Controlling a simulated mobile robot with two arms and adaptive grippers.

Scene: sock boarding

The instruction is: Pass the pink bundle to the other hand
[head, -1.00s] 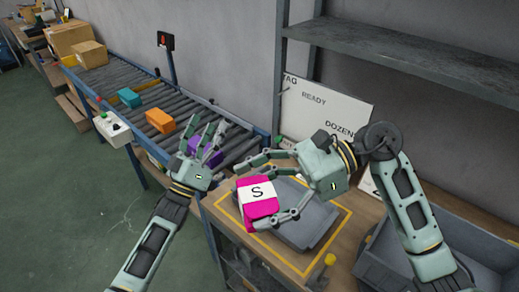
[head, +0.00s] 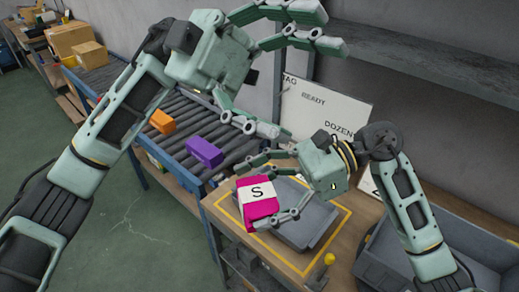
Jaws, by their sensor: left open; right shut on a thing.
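The pink bundle (head: 258,210) with a white band marked "S" is in the middle of the head view, above the worktable. My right gripper (head: 252,192) is shut on it, with fingers at its upper and lower sides. My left gripper (head: 306,82) is open and empty. In the picture it is above the bundle and my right gripper, with its fingers pointing right and spread wide. It appears nearer the camera and apart from the bundle.
A grey tray (head: 308,236) lies inside a yellow outline on the worktable (head: 228,207). A roller conveyor (head: 184,137) carries orange (head: 162,121) and purple (head: 205,151) bundles. A grey bin (head: 385,272) stands at lower right, below a shelf (head: 420,62). A "READY" board (head: 325,112) leans behind.

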